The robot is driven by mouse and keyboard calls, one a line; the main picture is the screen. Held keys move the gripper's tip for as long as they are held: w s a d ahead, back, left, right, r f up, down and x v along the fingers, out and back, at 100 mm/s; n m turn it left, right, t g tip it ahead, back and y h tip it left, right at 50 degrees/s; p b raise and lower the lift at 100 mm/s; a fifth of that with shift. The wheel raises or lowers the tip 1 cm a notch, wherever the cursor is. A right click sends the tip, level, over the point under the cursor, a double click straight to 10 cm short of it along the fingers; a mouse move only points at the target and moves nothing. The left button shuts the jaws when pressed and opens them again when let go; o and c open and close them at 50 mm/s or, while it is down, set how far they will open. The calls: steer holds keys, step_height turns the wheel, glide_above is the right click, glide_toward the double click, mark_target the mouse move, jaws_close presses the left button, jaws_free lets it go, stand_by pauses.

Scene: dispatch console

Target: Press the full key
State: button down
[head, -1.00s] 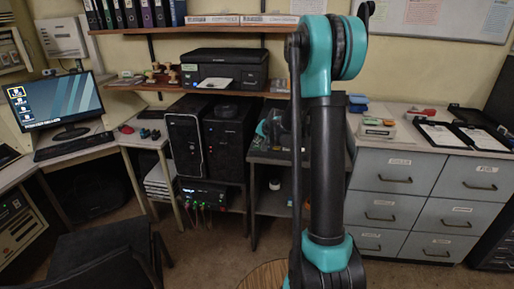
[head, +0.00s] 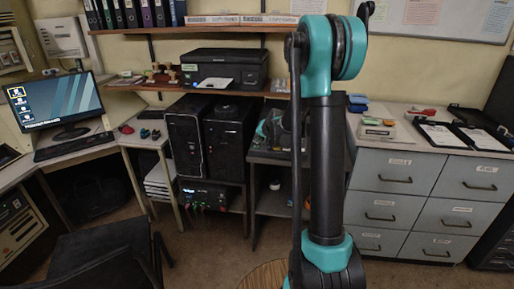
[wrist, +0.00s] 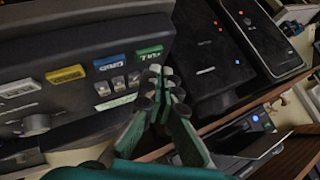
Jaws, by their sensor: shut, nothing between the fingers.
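In the wrist view a dark device (wrist: 75,105) carries a row of coloured keys: a white key (wrist: 18,88), a yellow key (wrist: 66,74), a blue key (wrist: 110,62) and a green key (wrist: 149,52). Their lettering is upside down and too small to read with certainty; the green one may be the full key. My gripper (wrist: 160,76) is shut and empty, its fingertips just below the green key in the picture. I cannot tell whether they touch the device. In the head view my arm hides most of this spot.
Smaller grey buttons (wrist: 119,84) sit below the blue key, and a knob (wrist: 37,124) is at the left. Two black computer towers (head: 228,145) stand beside the device's table. A printer (head: 224,68) is on the shelf above. Grey drawers (head: 395,178) stand at the right.

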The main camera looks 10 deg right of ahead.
mark_target(258, 147)
steer(key=shift+f, duration=0.15)
stand_by(0.3)
steer(key=shift+f, duration=0.25)
steer(key=shift+f, duration=0.35)
stand_by(0.6)
steer(key=shift+r, duration=0.75)
steer(key=shift+r, duration=2.55)
